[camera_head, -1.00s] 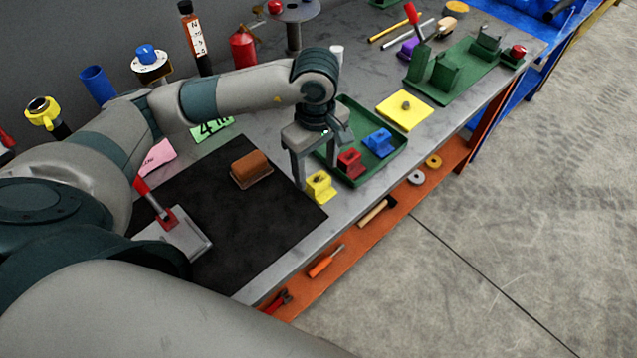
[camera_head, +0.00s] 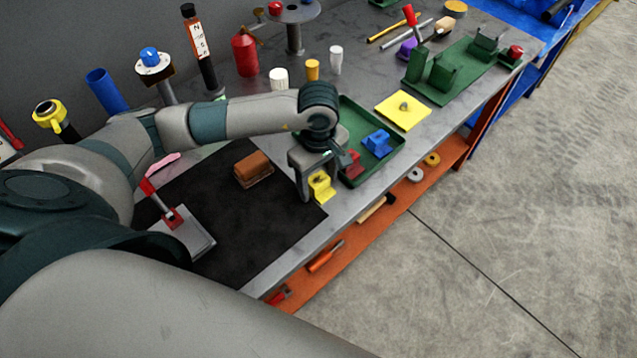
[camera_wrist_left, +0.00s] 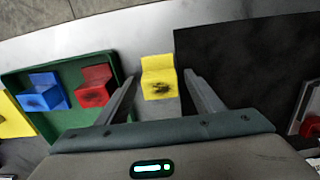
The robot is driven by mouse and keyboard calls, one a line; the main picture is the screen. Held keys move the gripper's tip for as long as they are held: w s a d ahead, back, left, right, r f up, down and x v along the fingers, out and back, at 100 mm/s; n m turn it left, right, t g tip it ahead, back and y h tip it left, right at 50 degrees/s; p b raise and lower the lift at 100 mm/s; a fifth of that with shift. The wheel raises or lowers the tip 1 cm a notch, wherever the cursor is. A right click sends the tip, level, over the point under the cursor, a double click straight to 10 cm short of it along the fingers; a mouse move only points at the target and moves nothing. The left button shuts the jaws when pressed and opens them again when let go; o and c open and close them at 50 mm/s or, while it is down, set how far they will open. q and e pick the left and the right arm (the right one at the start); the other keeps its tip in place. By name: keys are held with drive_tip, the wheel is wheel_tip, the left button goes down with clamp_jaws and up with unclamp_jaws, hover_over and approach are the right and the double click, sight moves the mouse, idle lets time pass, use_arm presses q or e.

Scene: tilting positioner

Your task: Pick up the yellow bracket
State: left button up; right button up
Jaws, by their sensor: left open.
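The yellow bracket (camera_head: 320,186) stands on the grey bench top, between the green tray and the black mat. In the left wrist view the yellow bracket (camera_wrist_left: 158,78) shows whole, with a dark smudge on its face. My left gripper (camera_head: 318,192) is right at the bracket, from above and behind. In the left wrist view its two fingers (camera_wrist_left: 160,80) are apart, one on each side of the bracket, with visible gaps. It holds nothing. My right gripper is not in view.
The green tray (camera_head: 388,162) with a red bracket (camera_head: 354,163) and a blue bracket (camera_head: 377,143) is close beside the gripper. The black mat (camera_head: 245,225) carries a brown block (camera_head: 253,168). An orange shelf (camera_head: 330,262) runs below the bench edge.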

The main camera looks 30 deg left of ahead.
sight(322, 179)
use_arm(q)
drive_tip(key=c, duration=1.4)
drive_tip(key=shift+r, duration=0.15)
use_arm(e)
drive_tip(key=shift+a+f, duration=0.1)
